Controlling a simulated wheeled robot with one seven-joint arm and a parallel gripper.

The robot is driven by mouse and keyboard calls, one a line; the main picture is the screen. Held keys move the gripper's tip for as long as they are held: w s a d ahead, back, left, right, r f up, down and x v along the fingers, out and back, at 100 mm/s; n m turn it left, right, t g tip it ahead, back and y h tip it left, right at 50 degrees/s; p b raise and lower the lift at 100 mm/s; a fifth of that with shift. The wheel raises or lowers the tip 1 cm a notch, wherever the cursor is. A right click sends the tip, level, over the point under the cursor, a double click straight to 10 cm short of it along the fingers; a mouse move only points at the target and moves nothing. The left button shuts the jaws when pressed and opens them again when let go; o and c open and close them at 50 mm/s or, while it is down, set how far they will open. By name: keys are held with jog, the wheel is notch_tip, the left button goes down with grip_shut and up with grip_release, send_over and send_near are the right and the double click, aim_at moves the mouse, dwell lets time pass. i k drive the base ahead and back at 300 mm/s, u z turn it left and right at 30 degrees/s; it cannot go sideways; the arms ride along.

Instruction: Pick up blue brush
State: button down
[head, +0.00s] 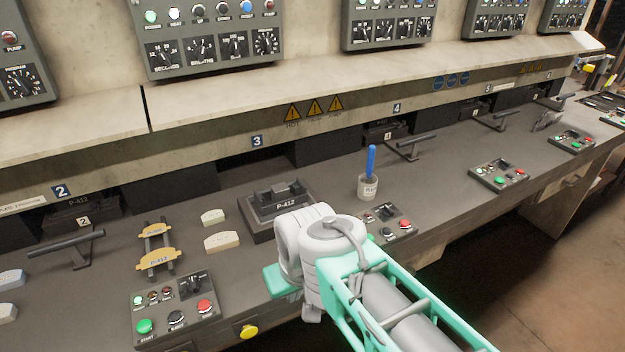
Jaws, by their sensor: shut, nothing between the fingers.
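The blue brush (371,160) stands nearly upright in a small grey cup (368,188) with a pale label, on the dark bench right of centre. Only its blue handle shows above the rim; its lower end is hidden in the cup. My white and green arm reaches in from the bottom right, and its white joint is in front of the bench, left of and nearer than the cup. My gripper's fingers do not show. The arm is apart from the brush in the picture.
A dark press block marked P-412 (280,206) sits left of the cup. A button box (388,224) lies just in front of the cup, partly behind my arm. A lever handle (410,144) stands behind it. The bench right of the cup is clear up to another button box (499,175).

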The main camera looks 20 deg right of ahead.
aim_at(368, 180)
jog(key=u, duration=3.4)
jog(key=k, duration=1.3)
jog(key=z, duration=1.25)
